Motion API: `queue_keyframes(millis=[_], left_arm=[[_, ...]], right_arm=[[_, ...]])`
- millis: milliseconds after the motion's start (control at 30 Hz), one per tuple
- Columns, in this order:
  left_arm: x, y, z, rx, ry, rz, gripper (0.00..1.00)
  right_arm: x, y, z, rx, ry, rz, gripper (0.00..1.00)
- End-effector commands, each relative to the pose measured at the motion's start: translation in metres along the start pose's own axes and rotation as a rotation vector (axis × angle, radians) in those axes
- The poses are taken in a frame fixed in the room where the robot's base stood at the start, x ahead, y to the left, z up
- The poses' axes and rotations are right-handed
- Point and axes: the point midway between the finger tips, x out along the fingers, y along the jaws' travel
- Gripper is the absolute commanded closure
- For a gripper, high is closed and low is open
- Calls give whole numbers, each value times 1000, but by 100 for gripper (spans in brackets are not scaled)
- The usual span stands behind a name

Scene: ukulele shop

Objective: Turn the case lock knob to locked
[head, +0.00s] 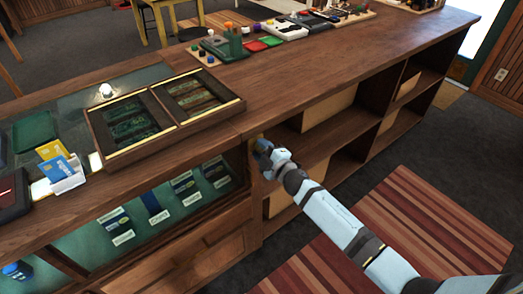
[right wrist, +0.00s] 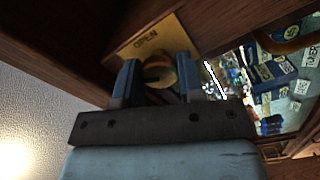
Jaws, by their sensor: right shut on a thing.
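The case lock knob (right wrist: 157,72) is a round, brass-coloured knob in the right wrist view. It sits on a yellow plate (right wrist: 146,42) marked "OPEN", fixed to the wooden case front. My right gripper (right wrist: 159,77) is shut on the knob, with one finger on each side of it. In the head view my right gripper (head: 262,147) is at the upper part of the post beside the glass-fronted case (head: 152,215), and it mostly hides the knob. Which way the knob points is unclear. My left gripper is not in view.
The case holds several labelled items behind its front. On the counter (head: 290,80) are a wooden two-part tray (head: 168,108), a card holder (head: 68,182) and tools farther back. Open shelves (head: 345,135) lie right of the post. A striped rug (head: 420,215) covers the floor.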

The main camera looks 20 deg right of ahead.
Motion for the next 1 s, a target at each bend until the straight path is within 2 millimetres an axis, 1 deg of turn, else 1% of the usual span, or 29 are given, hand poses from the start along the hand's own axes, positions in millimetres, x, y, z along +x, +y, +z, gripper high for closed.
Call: queue_keyframes(millis=[200, 500, 733, 1000], left_arm=[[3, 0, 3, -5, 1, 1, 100], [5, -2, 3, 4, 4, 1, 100], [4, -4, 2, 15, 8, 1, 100], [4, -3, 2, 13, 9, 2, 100]], right_arm=[[0, -2, 1, -187, 1, 0, 88], [0, -2, 1, -372, -1, -1, 88], [0, -2, 1, -439, 0, -1, 88], [0, -2, 1, -459, 0, -1, 88]])
